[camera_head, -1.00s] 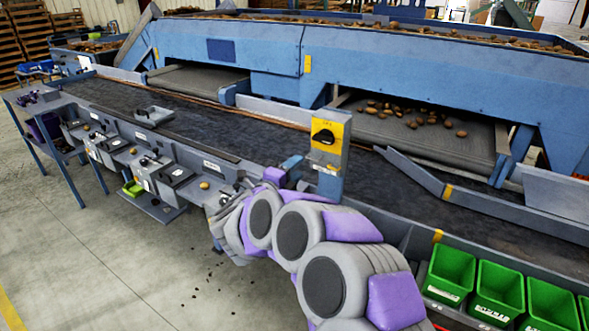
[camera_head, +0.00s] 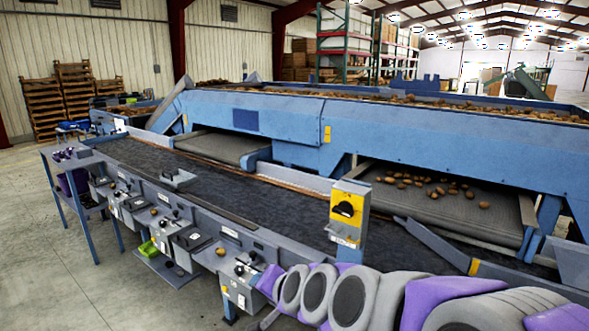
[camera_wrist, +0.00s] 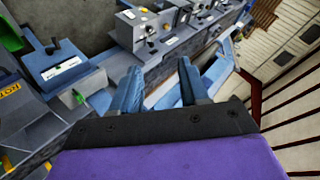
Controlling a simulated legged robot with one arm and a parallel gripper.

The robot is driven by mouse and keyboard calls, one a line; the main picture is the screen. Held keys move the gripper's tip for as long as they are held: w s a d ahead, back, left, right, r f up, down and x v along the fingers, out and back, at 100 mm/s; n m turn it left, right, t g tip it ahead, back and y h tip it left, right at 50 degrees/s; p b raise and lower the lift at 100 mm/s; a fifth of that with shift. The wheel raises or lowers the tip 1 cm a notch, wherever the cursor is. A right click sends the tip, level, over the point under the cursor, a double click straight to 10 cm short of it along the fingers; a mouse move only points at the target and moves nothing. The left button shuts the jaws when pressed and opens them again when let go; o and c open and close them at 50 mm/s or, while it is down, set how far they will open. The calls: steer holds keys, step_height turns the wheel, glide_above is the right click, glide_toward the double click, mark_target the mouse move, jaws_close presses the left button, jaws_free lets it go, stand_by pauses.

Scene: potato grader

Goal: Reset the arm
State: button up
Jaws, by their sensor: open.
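My arm, grey and purple, reaches in from the lower right in the head view, low along the near side of the blue potato grader (camera_head: 290,140). In the wrist view my gripper (camera_wrist: 158,88) has its two blue fingers apart, with nothing between them. Beyond the fingers lie grey control boxes (camera_wrist: 140,28) and part of the machine's side. In the head view I cannot make out the fingertips.
A yellow switch box (camera_head: 349,205) stands on the near edge of the dark conveyor (camera_head: 240,190), close to my arm. Potatoes (camera_head: 430,185) lie on an upper belt. Several control boxes line the near side.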

steer(key=s+d+f+n+g+h, duration=0.1)
steer(key=s+d+f+g+h, duration=0.1)
steer(key=s+d, duration=0.4)
steer(key=s+d+f+n+g+h, duration=0.2)
steer(key=s+d+f+g, duration=0.2)
steer(key=s, duration=1.2)
steer(key=s+d+f+n+g+h, duration=0.1)
steer(key=s+d+f+g, duration=0.2)
steer(key=s+d, duration=0.6)
steer(key=shift+s+d+f+n+g+h, duration=0.3)
steer(key=shift+s+d+g+h, duration=0.1)
steer(key=shift+s+g, duration=0.65)
